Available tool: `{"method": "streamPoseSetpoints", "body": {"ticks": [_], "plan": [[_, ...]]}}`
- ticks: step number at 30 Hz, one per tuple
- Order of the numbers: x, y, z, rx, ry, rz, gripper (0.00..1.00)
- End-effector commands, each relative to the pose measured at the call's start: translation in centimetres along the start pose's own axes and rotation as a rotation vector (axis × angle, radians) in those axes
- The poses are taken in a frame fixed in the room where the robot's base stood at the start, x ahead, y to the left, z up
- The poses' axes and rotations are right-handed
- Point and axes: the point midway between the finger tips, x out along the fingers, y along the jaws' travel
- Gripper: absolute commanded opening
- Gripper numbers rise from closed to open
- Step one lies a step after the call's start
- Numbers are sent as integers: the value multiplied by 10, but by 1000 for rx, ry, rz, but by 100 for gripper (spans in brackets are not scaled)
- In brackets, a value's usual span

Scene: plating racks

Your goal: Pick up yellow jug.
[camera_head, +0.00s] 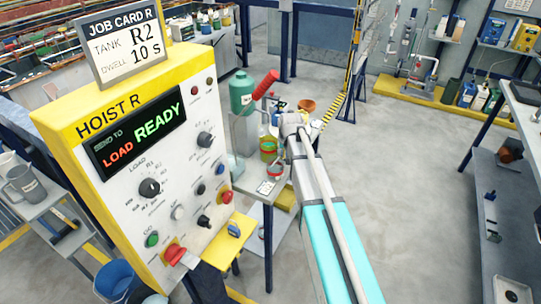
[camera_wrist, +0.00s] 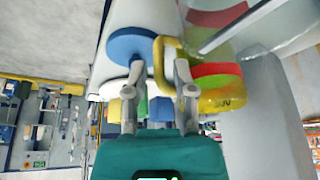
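The yellow jug (camera_wrist: 222,97) is translucent, with a red band and a looped yellow handle (camera_wrist: 158,55). In the wrist view it is just right of my gripper (camera_wrist: 160,72). My gripper's two fingers are apart, with the handle loop at the gap between their tips. I cannot tell whether they touch it. In the head view, the jug (camera_head: 268,150) stands on a small crowded bench, left of my gripper (camera_head: 288,122), whose fingers are mostly hidden by my arm.
A green bottle (camera_head: 242,93) and an orange pot (camera_head: 307,106) stand near the jug. A blue round object (camera_wrist: 135,43) lies beyond the left finger. The hoist panel (camera_head: 150,170) blocks the front left. Open floor (camera_head: 400,160) lies right of my arm.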

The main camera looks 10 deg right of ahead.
Motion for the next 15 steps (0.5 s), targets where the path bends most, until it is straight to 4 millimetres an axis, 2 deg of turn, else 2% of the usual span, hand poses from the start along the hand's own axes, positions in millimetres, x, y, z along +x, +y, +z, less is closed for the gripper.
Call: {"method": "streamPoseSetpoints", "body": {"ticks": [1,6,15], "plan": [[9,0,1,0,0,0,34],[21,0,1,0,0,0,34],[28,0,0,0,0,0,34]]}}
